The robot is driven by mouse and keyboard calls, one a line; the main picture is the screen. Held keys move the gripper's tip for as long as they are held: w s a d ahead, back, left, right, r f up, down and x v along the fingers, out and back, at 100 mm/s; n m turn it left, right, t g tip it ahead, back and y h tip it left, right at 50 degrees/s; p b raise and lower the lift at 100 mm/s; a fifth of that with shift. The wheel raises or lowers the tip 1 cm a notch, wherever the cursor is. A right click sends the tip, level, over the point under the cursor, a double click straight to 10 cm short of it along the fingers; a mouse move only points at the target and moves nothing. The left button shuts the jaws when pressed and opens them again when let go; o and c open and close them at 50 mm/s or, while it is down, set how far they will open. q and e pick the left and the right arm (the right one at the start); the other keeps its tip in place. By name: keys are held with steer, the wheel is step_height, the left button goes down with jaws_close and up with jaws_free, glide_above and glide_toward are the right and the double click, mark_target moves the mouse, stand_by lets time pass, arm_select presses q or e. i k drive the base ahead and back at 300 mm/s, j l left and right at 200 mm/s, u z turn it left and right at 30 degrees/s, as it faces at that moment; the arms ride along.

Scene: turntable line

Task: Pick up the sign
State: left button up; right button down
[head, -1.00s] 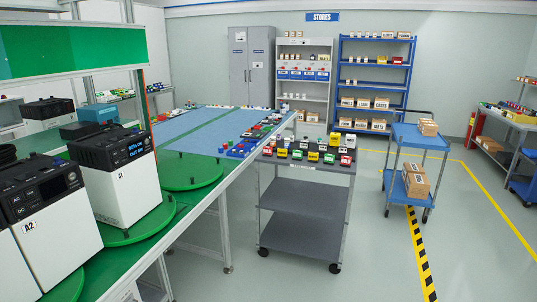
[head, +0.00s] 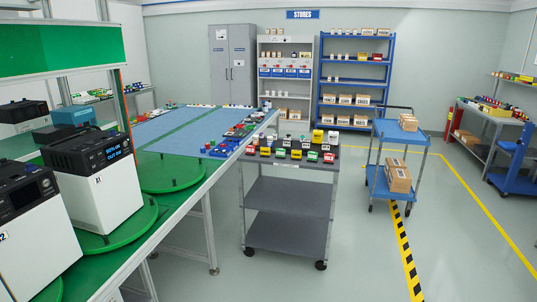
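A blue sign reading "STORES" (head: 303,15) is mounted high on the back wall, above the shelving. Several small coloured pieces, red, yellow, green and white, stand on the top of a grey cart (head: 289,203) in the middle of the view. Some have pale faces with dark marks, too small to read, so I cannot tell whether one of them is a sign. Neither of my grippers is in view.
A long green-topped bench with green turntables (head: 172,174) and white power units (head: 95,183) runs along the left. A blue trolley (head: 400,131) with boxes stands right of the grey cart.

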mark_target(250, 150)
steer(key=i+u, duration=0.25)
steer(key=i, duration=1.75)
